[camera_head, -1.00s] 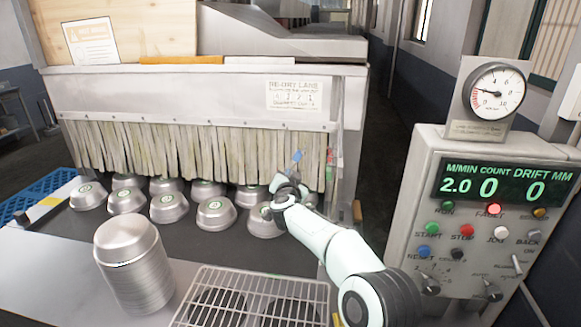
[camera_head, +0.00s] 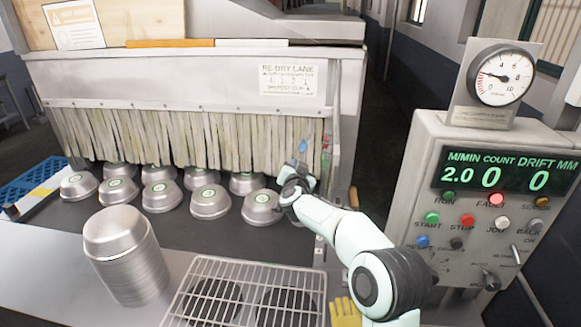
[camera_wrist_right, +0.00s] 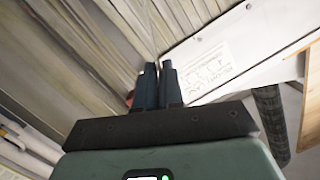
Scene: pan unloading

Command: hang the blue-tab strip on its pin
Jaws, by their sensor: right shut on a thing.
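The blue tab (camera_head: 303,146) shows at the right end of the strip curtain, just above my right gripper (camera_head: 300,164). My right gripper is shut on the blue-tab strip, in front of the curtain's right end. The strip's body cannot be told apart from the hanging strips behind it. In the right wrist view my two dark fingers (camera_wrist_right: 159,84) are close together against the strips, beside the white front panel; what lies between them is hidden. The pin cannot be made out. My left gripper is not in view.
Several metal pans (camera_head: 208,201) stand on the dark belt below the curtain (camera_head: 150,138). A pan stack (camera_head: 126,255) and a wire rack (camera_head: 245,300) are in front. A control panel (camera_head: 490,210) stands at right. Red and green marks (camera_head: 326,158) sit by the curtain's end.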

